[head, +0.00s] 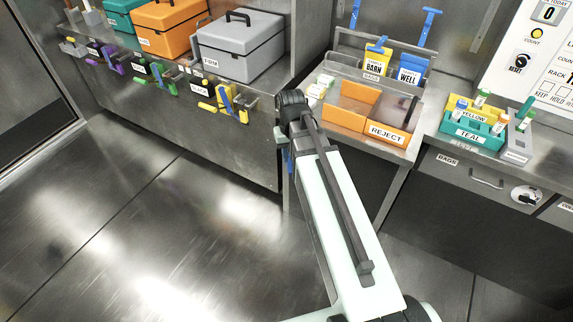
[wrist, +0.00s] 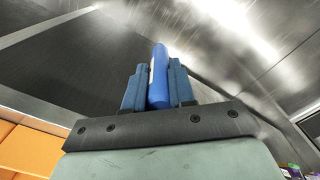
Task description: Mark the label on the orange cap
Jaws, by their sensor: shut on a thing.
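My gripper (wrist: 158,84) is shut on a blue rounded stick (wrist: 159,72), like a marker, which stands up between the two blue fingers in the wrist view. A whitish patch shows on its left side. In the head view my arm hides most of the gripper; only a small blue part shows beside the arm, below the bench edge. Small capped tubes stand in the yellow and teal racks (head: 472,131) on the right bench. One tube (head: 495,117) there seems to have an orange cap; its label is too small to read. The gripper is well apart from the racks.
An orange REJECT bin (head: 387,133) stands on the middle bench, before yellow BARN (head: 377,62) and blue WELL (head: 411,70) holders. A grey stand (head: 517,143) is right of the racks. Toolboxes (head: 240,47) and coloured clamps line the left bench. The floor is clear.

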